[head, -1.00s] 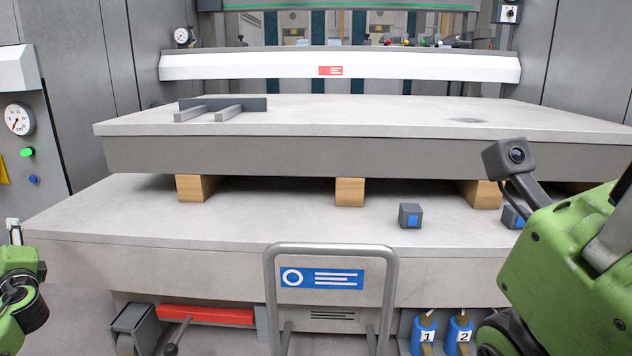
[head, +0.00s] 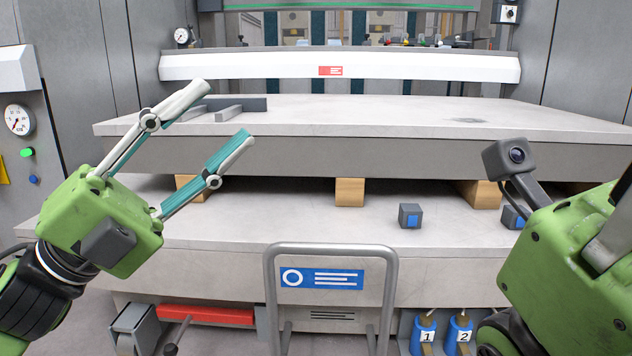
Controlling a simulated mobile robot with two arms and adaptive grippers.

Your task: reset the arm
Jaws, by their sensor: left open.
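My left gripper (head: 226,110) is at the left of the head view, raised in front of the panel bender's upper slab (head: 350,155). Its two fingers are spread wide, with nothing between them. It hides part of the grey bracket (head: 232,106) on the slab and part of the left wooden block. My right arm comes in at the right edge with its green housing and a small camera.
Wooden blocks (head: 350,192) stand between the upper slab and the lower slab (head: 300,222). A small grey cube with a blue face (head: 410,216) sits on the lower slab. A grey rail with a blue sign (head: 321,279) stands in front. Blue bottles (head: 424,332) are low at right.

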